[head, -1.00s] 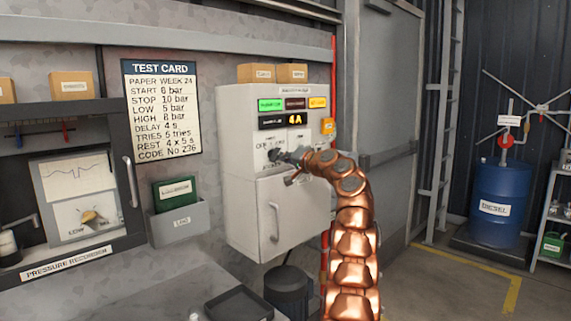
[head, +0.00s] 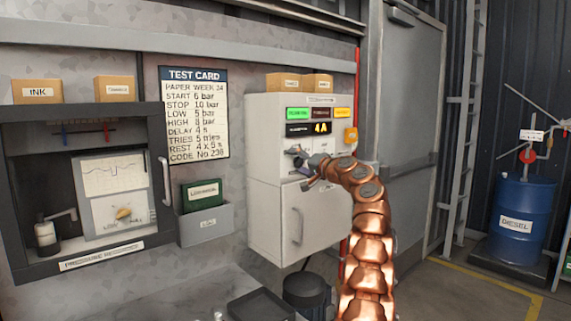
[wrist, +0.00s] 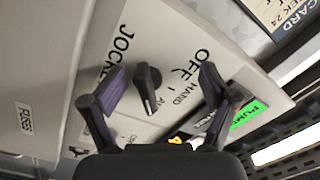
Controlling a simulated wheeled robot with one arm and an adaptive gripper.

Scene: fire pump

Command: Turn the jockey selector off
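The jockey selector (wrist: 148,88) is a black knob on the pale panel, seen between my fingers in the wrist view. A "JOCKEY" label lies left of it in that view, and "OFF" and "HAND" lettering lies to its right. I cannot tell for certain which mark the knob points at. My gripper (wrist: 163,78) is open, with one purple-padded finger on each side of the knob and visible gaps to it. In the head view my gripper (head: 302,158) is at the front of the white control cabinet (head: 266,140) and partly hides the selector area.
The cabinet has coloured lamps and a "4A" display (head: 321,129) above the selector, and a lower door with a handle (head: 298,227). A test card (head: 194,115) and a pressure recorder (head: 84,112) are on the wall to the left. A black tray (head: 262,306) is below.

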